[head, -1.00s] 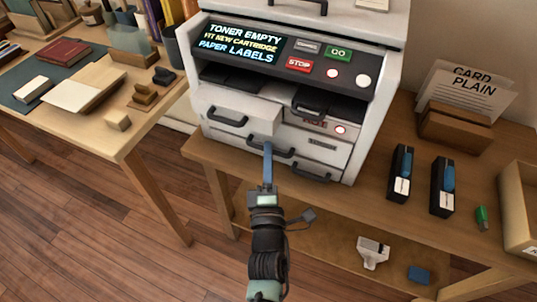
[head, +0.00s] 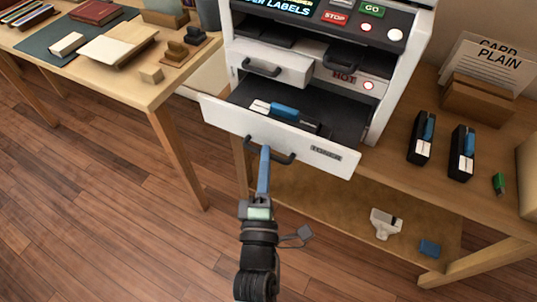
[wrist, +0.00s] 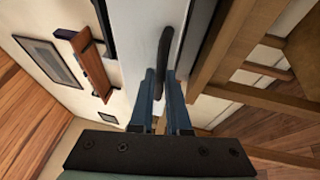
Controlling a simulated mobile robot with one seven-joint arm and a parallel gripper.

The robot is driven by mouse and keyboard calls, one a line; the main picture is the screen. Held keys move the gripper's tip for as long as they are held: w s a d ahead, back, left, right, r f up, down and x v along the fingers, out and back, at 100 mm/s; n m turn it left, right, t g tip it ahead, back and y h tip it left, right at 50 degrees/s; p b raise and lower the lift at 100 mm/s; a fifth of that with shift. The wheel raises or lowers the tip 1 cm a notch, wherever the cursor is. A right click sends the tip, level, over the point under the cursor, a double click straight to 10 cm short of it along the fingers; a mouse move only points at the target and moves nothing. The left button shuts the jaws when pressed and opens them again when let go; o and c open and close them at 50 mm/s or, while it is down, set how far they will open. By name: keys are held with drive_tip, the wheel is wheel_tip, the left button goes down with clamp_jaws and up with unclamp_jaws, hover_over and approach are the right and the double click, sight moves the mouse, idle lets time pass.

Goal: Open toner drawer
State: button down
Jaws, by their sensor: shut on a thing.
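The toner drawer (head: 300,143) is a white-fronted drawer labelled TONER, pulled well out from the machine. Its dark inside shows a cartridge (head: 284,115) with a blue top and white end. My gripper (head: 265,152) is at the dark bar handle (head: 281,158) on the drawer's front, left of the label. In the wrist view the blue fingers (wrist: 162,88) are shut on the dark handle (wrist: 165,52). The fingertips' contact is partly hidden in the head view.
A smaller white drawer (head: 270,65) above sticks out slightly, beside a HOT label. Two black-and-blue cartridges (head: 421,138) (head: 461,153) stand on the wooden table at right. A card holder (head: 487,98) stands behind them. Clear floor lies at left front.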

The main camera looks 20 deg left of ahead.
drive_tip(key=shift+w+d, duration=0.1)
drive_tip(key=c, duration=0.9)
unclamp_jaws()
drive_tip(key=p+v, duration=0.1)
drive_tip(key=v, duration=1.2)
